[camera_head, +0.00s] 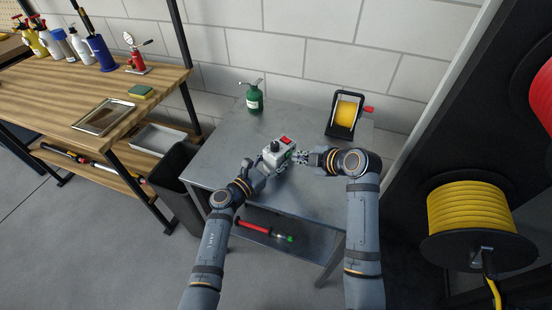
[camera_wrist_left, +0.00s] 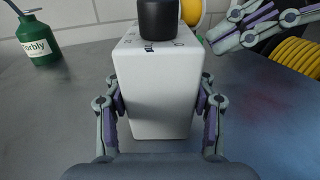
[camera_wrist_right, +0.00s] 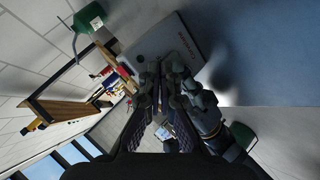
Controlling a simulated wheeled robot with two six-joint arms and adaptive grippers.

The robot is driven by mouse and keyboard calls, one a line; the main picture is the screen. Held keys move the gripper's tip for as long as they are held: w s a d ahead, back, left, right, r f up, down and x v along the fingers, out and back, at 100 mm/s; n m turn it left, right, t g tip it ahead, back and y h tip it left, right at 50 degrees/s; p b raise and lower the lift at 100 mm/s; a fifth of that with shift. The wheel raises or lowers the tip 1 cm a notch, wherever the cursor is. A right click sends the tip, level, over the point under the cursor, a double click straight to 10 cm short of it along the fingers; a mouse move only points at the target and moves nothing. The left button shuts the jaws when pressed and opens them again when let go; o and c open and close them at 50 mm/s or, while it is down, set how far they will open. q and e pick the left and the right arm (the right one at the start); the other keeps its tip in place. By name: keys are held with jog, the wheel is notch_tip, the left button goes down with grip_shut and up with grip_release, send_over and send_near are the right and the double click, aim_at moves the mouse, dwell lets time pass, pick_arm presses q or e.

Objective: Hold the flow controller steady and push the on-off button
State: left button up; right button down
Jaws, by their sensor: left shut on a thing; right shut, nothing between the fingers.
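The flow controller (camera_head: 276,156) is a white box with a black knob (camera_head: 274,146) and a red button (camera_head: 286,140) on top. It is upright over the grey metal table. My left gripper (camera_head: 262,168) is shut on it, with a finger on each side of the white body (camera_wrist_left: 157,90) in the left wrist view. The red button is not seen there. My right gripper (camera_head: 302,157) is shut and empty, just right of the controller. In the right wrist view its closed fingertips (camera_wrist_right: 158,72) overlap the pale box (camera_wrist_right: 165,45); I cannot tell whether they touch it.
A green bottle (camera_head: 254,98) stands at the back of the grey table (camera_head: 225,155). A yellow reel (camera_head: 346,113) in a black stand is at the back right. A wooden bench (camera_head: 60,95) with bottles is at left. A large yellow hose reel (camera_head: 470,215) is at right.

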jog(key=shift+w+a, duration=0.3)
jog(key=shift+a, duration=0.1)
jog(key=shift+w+a+r, duration=0.2)
jog(key=shift+w+a, duration=0.3)
jog(key=shift+a, duration=0.1)
dwell(1.0)
jog(key=shift+r, duration=0.1)
jog(key=shift+s+d+r, duration=0.2)
jog(key=shift+s+r, duration=0.3)
jog(key=shift+r, duration=0.15)
jog(key=s+d, duration=0.4)
jog(key=shift+d+f, duration=0.2)
jog(key=shift+d, duration=0.2)
dwell(1.5)
